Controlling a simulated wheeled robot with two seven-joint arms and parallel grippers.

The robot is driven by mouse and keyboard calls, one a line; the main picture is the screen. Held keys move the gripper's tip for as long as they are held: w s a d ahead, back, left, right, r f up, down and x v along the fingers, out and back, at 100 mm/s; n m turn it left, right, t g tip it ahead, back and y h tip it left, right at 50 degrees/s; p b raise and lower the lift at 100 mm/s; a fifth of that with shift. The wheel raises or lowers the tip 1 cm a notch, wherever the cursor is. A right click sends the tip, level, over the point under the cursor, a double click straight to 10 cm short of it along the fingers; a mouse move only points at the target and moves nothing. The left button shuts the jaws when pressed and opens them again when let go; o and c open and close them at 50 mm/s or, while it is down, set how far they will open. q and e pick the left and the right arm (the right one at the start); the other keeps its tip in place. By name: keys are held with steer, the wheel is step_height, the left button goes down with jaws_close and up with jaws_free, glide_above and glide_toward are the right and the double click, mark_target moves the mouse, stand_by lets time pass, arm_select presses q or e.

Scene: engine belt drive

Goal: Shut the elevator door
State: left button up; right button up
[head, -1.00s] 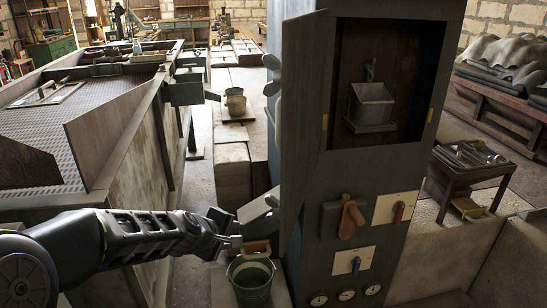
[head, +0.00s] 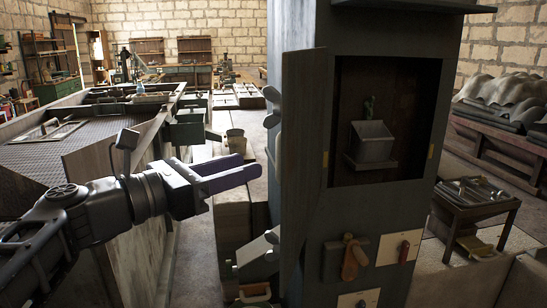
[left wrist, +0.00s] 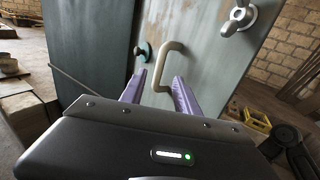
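The elevator door (head: 305,150) stands open, swung out at the left edge of the dark recess in the grey elevator column (head: 385,215). In the left wrist view its weathered grey face (left wrist: 205,45) carries a curved beige handle (left wrist: 176,47). My left gripper (head: 253,170) has purple fingers and is at the left of the door. In the left wrist view the fingers (left wrist: 158,80) are apart, one toward each side of the handle's lower end. I cannot tell if they touch it.
A small metal bucket (head: 373,141) sits on a ledge inside the recess. Levers (head: 350,257) are on the column's front below. A long workbench (head: 75,140) is at left, a small tool table (head: 475,200) at right.

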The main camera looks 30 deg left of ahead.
mark_target(277, 156)
arm_select(q)
steer(key=shift+w, duration=0.1)
steer(key=x, duration=0.7)
steer(key=shift+w+p, duration=0.3)
steer(key=shift+p, duration=0.1)
steer(key=shift+d, duration=0.15)
steer(key=shift+c, duration=0.6)
jaws_close()
stand_by(0.3)
